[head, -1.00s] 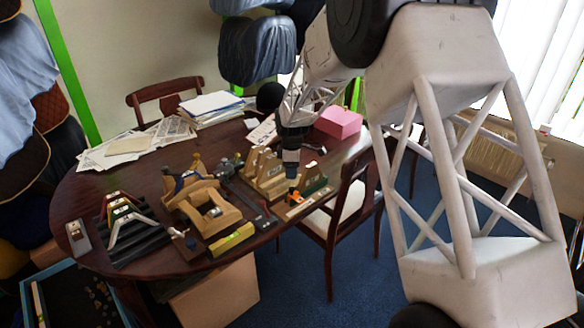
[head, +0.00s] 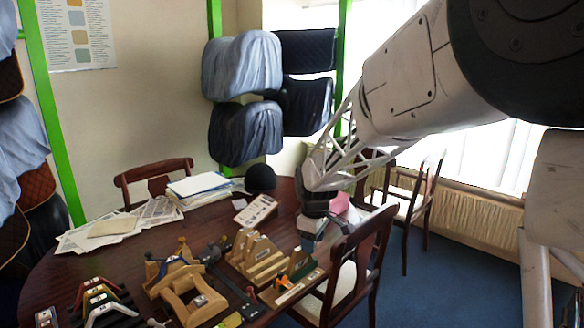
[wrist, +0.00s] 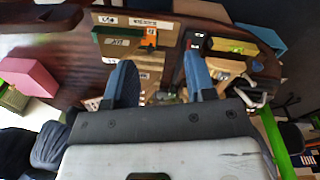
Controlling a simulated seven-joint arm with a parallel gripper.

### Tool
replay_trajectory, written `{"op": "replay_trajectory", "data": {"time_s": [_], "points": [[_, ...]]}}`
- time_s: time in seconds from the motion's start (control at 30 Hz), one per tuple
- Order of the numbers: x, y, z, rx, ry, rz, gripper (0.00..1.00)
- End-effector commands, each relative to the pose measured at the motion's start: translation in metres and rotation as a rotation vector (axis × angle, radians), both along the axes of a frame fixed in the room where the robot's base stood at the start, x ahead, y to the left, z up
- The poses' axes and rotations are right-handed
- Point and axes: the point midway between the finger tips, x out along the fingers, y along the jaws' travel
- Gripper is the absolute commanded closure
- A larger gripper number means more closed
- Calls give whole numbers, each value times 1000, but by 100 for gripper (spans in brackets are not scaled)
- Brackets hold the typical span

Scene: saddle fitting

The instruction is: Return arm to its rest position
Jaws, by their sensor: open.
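My gripper (head: 312,238) shows in the head view above the right part of the table, in front of the pink box (head: 339,203), which it partly hides. In the wrist view, its two blue fingers (wrist: 160,62) stand apart with nothing held between them. The fingers are small and partly dark in the head view. My arm reaches in from the upper right of the head view.
The dark wooden table (head: 95,252) carries wooden stands (head: 262,258), a wooden frame (head: 186,290), a rack with coloured arms (head: 103,300) and papers (head: 117,228). A chair (head: 355,265) stands close at the right edge. Blue floor lies clear beyond it.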

Motion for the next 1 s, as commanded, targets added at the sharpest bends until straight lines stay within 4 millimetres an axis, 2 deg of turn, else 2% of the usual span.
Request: {"op": "replay_trajectory", "data": {"time_s": [0.1, 0.5, 0.73, 1.0], "points": [[-28, -15, 20, 8, -15, -81, 50], [-121, -59, 64, 36, -51, -357, 50], [-178, -80, 79, 56, -73, -516, 50], [-245, -100, 87, 81, -96, -701, 50]]}}
